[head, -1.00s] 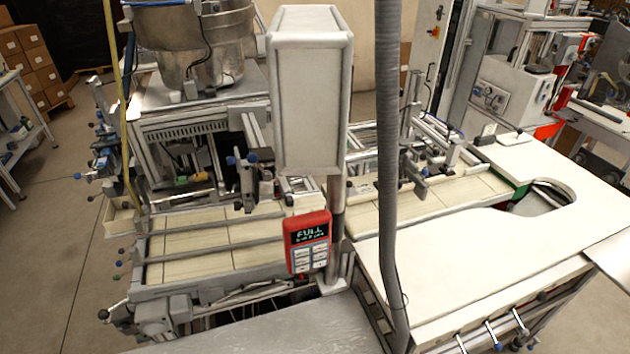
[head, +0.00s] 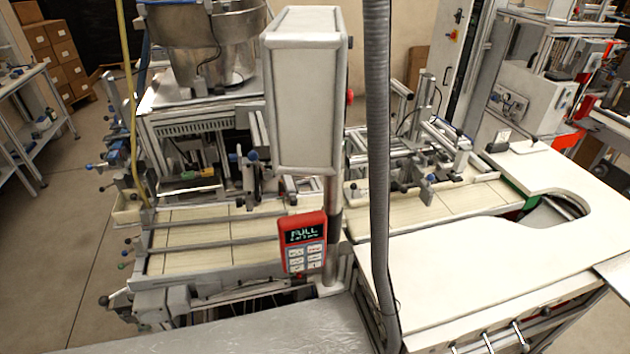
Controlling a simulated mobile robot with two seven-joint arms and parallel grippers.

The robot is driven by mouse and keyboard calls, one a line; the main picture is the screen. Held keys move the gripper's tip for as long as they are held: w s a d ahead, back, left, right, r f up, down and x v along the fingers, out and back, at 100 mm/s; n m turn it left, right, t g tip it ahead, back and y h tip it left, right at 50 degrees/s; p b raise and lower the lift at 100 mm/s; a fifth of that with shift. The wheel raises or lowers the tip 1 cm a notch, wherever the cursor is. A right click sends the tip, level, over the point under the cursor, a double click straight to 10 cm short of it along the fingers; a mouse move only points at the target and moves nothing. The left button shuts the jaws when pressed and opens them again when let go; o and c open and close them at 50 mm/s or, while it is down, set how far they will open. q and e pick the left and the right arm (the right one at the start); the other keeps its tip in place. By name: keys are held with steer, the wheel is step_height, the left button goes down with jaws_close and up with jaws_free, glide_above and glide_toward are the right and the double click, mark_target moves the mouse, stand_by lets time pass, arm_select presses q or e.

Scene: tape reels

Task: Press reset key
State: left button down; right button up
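A red handheld-style control unit (head: 303,243) is mounted beside the grey post in the head view. Its dark display at the top reads "FULL", with a smaller line below that is hard to read. Several pale keys (head: 305,258) sit under the display. Their labels are too small to read, so I cannot tell which one is the reset key. Neither of my grippers is in view.
A large grey box (head: 304,95) stands on the post above the control unit. A grey corrugated hose (head: 377,170) hangs to its right. A white worktop (head: 480,270) lies at the right, a grey metal surface (head: 230,330) in front. The bowl machine (head: 205,40) stands behind.

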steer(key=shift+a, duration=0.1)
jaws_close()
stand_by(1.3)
